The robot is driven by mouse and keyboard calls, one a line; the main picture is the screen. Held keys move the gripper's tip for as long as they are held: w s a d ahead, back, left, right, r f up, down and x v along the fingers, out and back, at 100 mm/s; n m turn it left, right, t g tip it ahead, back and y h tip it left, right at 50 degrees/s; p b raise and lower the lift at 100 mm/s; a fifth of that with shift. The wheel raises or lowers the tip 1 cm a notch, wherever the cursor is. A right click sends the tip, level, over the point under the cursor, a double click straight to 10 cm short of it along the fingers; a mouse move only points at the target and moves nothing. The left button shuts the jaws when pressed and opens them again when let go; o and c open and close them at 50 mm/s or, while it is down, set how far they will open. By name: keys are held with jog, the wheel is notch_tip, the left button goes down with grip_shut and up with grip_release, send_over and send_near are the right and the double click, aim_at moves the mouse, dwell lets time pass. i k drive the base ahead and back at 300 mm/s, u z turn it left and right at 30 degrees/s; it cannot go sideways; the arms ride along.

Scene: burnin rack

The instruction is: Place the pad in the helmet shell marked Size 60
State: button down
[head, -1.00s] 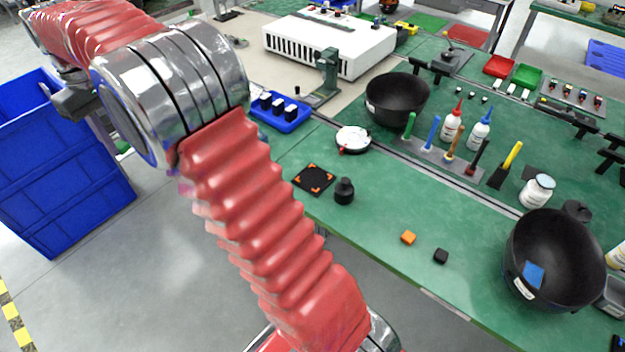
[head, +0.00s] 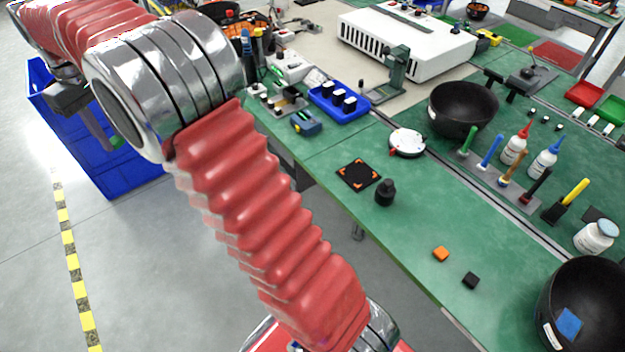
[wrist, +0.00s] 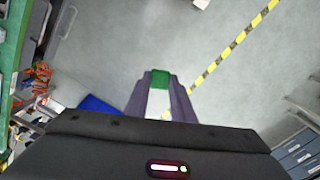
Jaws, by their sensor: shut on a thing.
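My gripper (wrist: 160,84) is shut on a small green pad (wrist: 160,79) in the wrist view, held above the grey floor. In the head view my gripper is small and far left, in front of a blue bin. Two black bowl-like helmet shells stand on the green bench: one at the back (head: 463,108), which looks empty, and one at the lower right (head: 590,315), partly cut off by the frame edge, with a blue pad (head: 569,322) inside. Each has a small white label; I cannot read the sizes. My gripper is far from both shells.
An orange block (head: 441,254) and a black block (head: 471,280) lie on the bench. A black mat (head: 358,174), a black knob-like object (head: 385,192), a round white dial (head: 407,143) and bottles stand nearby. The blue bin (head: 110,165) is on the floor at left.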

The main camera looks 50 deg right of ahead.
aim_at(569, 326)
jog(key=z, duration=0.05)
jog(key=k, duration=1.25)
jog(key=u, duration=2.95)
jog(key=i, duration=0.1)
jog(key=z, duration=4.05)
